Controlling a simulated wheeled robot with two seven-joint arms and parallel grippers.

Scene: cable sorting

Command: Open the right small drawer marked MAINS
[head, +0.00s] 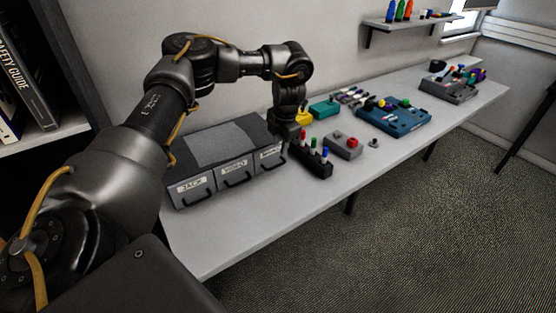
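A dark grey drawer box (184,158) with a lighter panel on top stands on the near part of the table. Its front has three small drawers: one labelled JACK (190,190), a middle one labelled VIDEO (235,172), and the right drawer (268,163), whose label is partly hidden. All three fronts look flush. My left gripper (286,146) points down at the right front corner of the box, close to the right drawer. Its fingertips are small and dark, so contact and finger opening cannot be told. My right gripper is out of view.
A black rack (316,165) with coloured pegs stands just right of the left gripper. A grey box with a red button (342,146) and a blue tray (398,123) lie farther along. The front strip of the table (235,228) is clear.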

